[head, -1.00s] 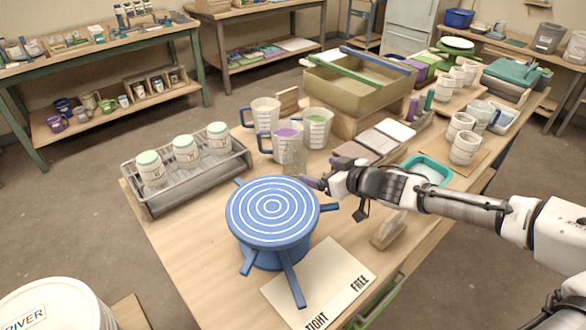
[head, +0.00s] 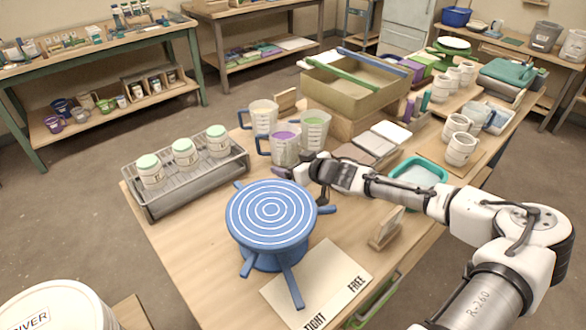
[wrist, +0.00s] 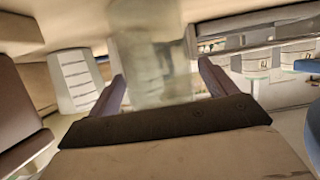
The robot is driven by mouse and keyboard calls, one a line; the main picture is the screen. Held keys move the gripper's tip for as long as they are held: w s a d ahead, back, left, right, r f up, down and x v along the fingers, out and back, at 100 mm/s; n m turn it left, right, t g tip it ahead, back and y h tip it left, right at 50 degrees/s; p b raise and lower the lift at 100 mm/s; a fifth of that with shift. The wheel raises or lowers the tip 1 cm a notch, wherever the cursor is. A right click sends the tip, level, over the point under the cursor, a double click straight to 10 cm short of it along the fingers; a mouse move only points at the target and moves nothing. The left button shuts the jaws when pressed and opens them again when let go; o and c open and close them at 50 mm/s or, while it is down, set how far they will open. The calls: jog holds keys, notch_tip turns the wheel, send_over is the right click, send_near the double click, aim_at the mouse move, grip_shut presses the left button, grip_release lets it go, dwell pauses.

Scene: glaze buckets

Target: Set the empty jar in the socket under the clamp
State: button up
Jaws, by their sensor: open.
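A clear, empty-looking jar (wrist: 150,60) stands upright in the wrist view, between and just beyond the two fingers of my gripper (wrist: 165,88). The fingers are open, one on each side of it; I cannot tell whether they touch it. In the head view my gripper (head: 290,172) is low over the table, behind the blue wheel and in front of the purple-glaze jug; I cannot make out the jar there. The blue ringed wheel (head: 270,212) with spoke handles may be the clamp. A TIGHT/FREE card (head: 318,283) lies before it. No socket can be seen.
Measuring jugs, one with purple glaze (head: 285,148) and one with green (head: 314,128), stand close behind my gripper. A wire rack (head: 190,180) of lidded jars is at left.

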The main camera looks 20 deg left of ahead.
jog(key=c, duration=1.2)
jog(key=shift+o, duration=0.2)
